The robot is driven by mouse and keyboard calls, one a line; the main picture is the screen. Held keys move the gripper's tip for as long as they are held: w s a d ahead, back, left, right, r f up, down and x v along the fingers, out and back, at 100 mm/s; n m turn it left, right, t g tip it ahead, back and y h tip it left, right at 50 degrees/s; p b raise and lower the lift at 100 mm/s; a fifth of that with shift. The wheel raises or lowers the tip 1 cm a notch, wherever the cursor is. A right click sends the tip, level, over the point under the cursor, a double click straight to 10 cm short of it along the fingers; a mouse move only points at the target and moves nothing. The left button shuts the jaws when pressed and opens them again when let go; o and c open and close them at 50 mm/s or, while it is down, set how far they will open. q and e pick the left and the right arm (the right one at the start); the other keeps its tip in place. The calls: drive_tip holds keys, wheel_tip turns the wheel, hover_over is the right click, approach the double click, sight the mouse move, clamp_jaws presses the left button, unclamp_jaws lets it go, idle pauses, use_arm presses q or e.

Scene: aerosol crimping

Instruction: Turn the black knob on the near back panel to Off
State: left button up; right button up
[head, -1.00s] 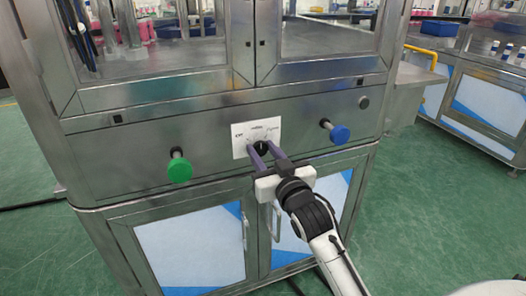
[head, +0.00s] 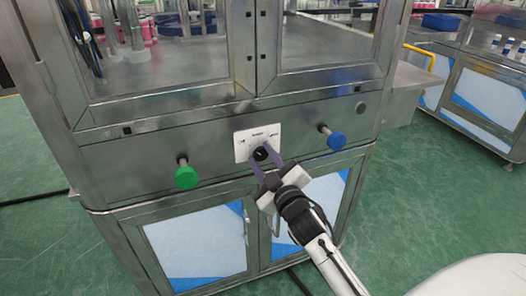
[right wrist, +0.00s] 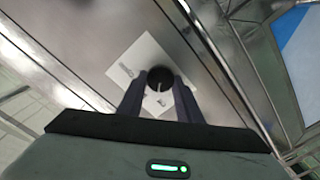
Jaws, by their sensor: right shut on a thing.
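The black knob (head: 260,154) sits on a white label plate (head: 243,150) on the steel panel, between a green button and a blue button. The plate has small printed position marks, too small to read surely. My right gripper (head: 262,160) reaches the knob from below right, tilted, with its purple fingers on either side of it, shut on the knob. In the right wrist view the knob (right wrist: 160,78) sits between the fingertips, with a pale pointer line on its face. My left gripper is not in view.
The green button (head: 187,176) sticks out left of the plate, and the blue button (head: 336,140) sticks out to the right. Cabinet doors (head: 195,240) with handles are below. Glazed doors are above. Green floor (head: 420,200) is open at right.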

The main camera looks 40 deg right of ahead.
drive_tip(key=shift+n+p, duration=0.3)
drive_tip(key=shift+n, duration=0.7)
drive_tip(key=o, duration=1)
drive_tip(key=shift+o, duration=0.2)
drive_tip(key=shift+s+a, duration=0.1)
drive_tip(key=shift+s, duration=0.15)
drive_tip(key=v, duration=0.9)
drive_tip(key=shift+s+a, duration=0.15)
drive_tip(key=shift+s, duration=0.2)
